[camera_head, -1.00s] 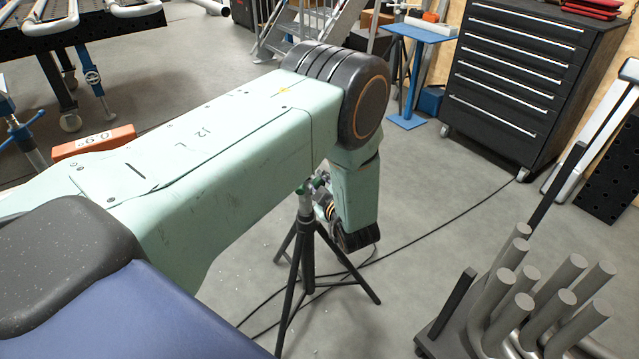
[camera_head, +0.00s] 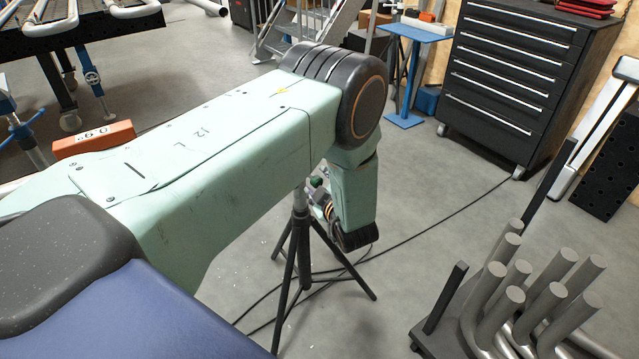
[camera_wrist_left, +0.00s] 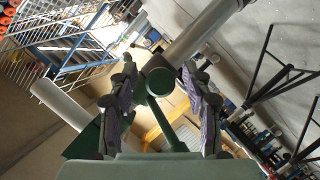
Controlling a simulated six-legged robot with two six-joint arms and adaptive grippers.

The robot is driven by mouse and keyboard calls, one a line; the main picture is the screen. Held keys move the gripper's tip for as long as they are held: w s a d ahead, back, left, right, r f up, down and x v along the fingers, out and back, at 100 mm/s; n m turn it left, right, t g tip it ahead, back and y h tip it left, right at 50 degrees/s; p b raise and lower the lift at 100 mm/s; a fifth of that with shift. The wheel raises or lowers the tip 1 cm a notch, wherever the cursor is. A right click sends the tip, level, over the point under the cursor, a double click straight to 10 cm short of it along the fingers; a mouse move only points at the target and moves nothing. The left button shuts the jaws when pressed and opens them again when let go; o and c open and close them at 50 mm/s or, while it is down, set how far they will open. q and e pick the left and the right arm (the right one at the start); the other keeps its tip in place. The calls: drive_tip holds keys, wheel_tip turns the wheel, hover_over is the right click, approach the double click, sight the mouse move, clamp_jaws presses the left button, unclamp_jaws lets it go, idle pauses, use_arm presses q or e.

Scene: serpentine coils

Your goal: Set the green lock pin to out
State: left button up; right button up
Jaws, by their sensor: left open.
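The green lock pin (camera_wrist_left: 160,82) shows in the left wrist view as a dark green round end with a green bar running down from it. It lies between the two fingers of my left gripper (camera_wrist_left: 160,72), which are apart on either side. I cannot tell whether they touch it, or whether the pin is in or out. In the head view a small green part (camera_head: 316,182) shows at the top of a black tripod (camera_head: 302,235). My left gripper (camera_head: 322,197) is beside it, below my forearm and mostly hidden. My right gripper is not in view.
Bent grey pipes (camera_head: 510,298) stand in a rack at the lower right. A black drawer cabinet (camera_head: 515,85) and a blue stand (camera_head: 418,33) are behind. An orange block (camera_head: 93,139) is at left. A dark cable crosses the floor, which is otherwise open around the tripod.

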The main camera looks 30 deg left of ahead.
use_arm(q)
drive_tip(key=shift+w+a+f, duration=0.1)
drive_tip(key=shift+a, duration=0.1)
drive_tip(key=v, duration=0.7)
drive_tip(key=shift+d, duration=0.2)
idle(0.3)
drive_tip(key=s+d+f+m+g+h, duration=0.2)
drive_tip(key=s+d+f+m+h, duration=0.2)
drive_tip(key=s+f+m+h, duration=0.55)
drive_tip(key=s+d+f+m+g+h, duration=0.1)
drive_tip(key=s+m+g, duration=0.2)
drive_tip(key=s, duration=1)
drive_tip(key=s+d+f+m+g+h, duration=0.1)
drive_tip(key=s+m+g, duration=0.3)
drive_tip(key=s, duration=1)
drive_tip(key=shift+d+f+m, duration=0.5)
drive_tip(key=shift+d+m, duration=0.35)
drive_tip(key=shift+m, duration=0.4)
